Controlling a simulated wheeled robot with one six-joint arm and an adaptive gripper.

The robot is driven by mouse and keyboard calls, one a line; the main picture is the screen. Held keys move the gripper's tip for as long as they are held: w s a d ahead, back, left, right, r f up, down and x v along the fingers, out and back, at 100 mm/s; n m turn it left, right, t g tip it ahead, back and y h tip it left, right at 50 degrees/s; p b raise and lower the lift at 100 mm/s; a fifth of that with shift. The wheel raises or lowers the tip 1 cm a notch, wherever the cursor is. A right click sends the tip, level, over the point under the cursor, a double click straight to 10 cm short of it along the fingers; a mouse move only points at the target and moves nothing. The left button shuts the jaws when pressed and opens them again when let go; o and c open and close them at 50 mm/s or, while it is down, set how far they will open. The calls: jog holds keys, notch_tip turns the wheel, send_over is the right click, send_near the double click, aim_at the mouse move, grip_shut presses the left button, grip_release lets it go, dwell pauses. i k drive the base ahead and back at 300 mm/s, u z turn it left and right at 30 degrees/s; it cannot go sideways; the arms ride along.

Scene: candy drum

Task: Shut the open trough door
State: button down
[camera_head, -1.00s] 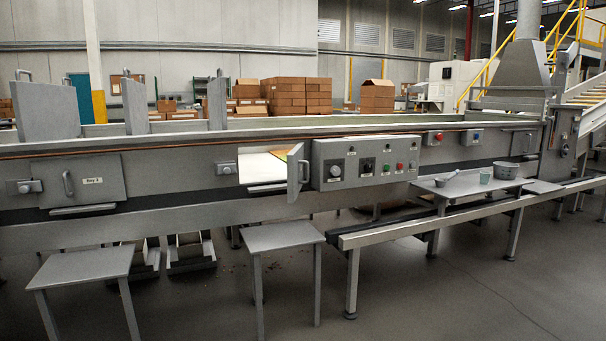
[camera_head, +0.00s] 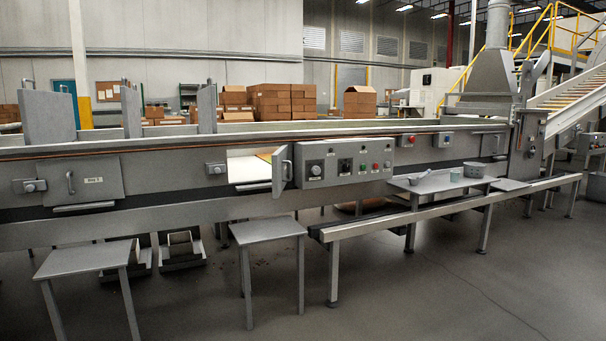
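The open trough door (camera_head: 279,171) is a grey panel with a handle on its face. It stands swung out from the long grey trough (camera_head: 150,208), at the right side of a lit opening (camera_head: 249,168). A pale surface and a yellowish piece show inside the opening. A latch block with a round knob (camera_head: 215,169) sits left of the opening. Another door (camera_head: 83,182), with a handle and a small label, lies flat against the trough farther left. My gripper is not in view.
A control panel (camera_head: 345,168) with buttons sits right beside the open door. Grey tables stand in front, one at centre (camera_head: 267,230) and one at left (camera_head: 88,259). A low rail (camera_head: 440,209) runs to the right. A shelf (camera_head: 441,183) holds a pan and cup. Floor at front right is clear.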

aim_at(280, 174)
jog(key=z, duration=0.65)
jog(key=i, duration=1.55)
jog(key=u, duration=0.35)
